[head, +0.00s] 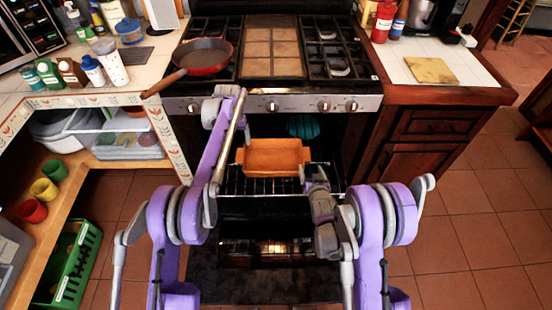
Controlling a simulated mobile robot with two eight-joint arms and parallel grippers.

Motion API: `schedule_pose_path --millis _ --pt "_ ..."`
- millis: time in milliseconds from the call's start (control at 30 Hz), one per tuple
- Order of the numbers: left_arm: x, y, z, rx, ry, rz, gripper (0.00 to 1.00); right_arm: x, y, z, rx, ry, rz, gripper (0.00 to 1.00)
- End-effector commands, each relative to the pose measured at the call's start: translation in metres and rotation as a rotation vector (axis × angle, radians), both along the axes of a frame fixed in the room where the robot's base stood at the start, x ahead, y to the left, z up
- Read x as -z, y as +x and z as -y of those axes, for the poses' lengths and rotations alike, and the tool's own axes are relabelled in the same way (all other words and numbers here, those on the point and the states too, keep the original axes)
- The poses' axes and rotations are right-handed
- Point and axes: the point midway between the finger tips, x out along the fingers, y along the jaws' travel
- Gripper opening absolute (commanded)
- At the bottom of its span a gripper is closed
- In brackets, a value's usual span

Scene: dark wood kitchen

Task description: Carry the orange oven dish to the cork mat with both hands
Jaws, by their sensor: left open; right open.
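The orange oven dish (273,157) sits on the pulled-out wire rack of the open oven. It is rectangular, level, with small handles at its left and right ends. My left gripper (246,136) is open near the dish's left end, partly hidden by my own arm. My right gripper (309,172) is open close to the dish's right handle; I cannot tell whether it touches. The cork mat (431,70) lies flat and empty on the white-tiled counter to the right of the stove.
A red frying pan (204,56) stands on the stove's left burners, its wooden handle over the front edge. The oven rack (255,186) lies below the stove front. Red and blue bottles (384,20) stand behind the mat. Open tiled floor (470,200) lies at right.

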Motion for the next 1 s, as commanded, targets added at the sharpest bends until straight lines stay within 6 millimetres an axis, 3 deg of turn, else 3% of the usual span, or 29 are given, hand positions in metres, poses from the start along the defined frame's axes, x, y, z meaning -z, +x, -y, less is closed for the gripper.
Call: schedule_pose_path --millis 267,700,1000 --pt "0.011 0.001 0.0 0.0 0.0 0.0 0.81 0.005 0.011 0.0 0.001 0.0 -0.001 0.77" --pt "0.085 0.01 0.0 0.0 0.0 0.001 0.81 0.033 0.08 -0.004 0.001 0.001 -0.001 0.77" --pt "0.107 0.013 0.0 0.0 0.0 0.001 0.81 0.041 0.1 -0.006 0.001 0.001 -0.001 0.77"
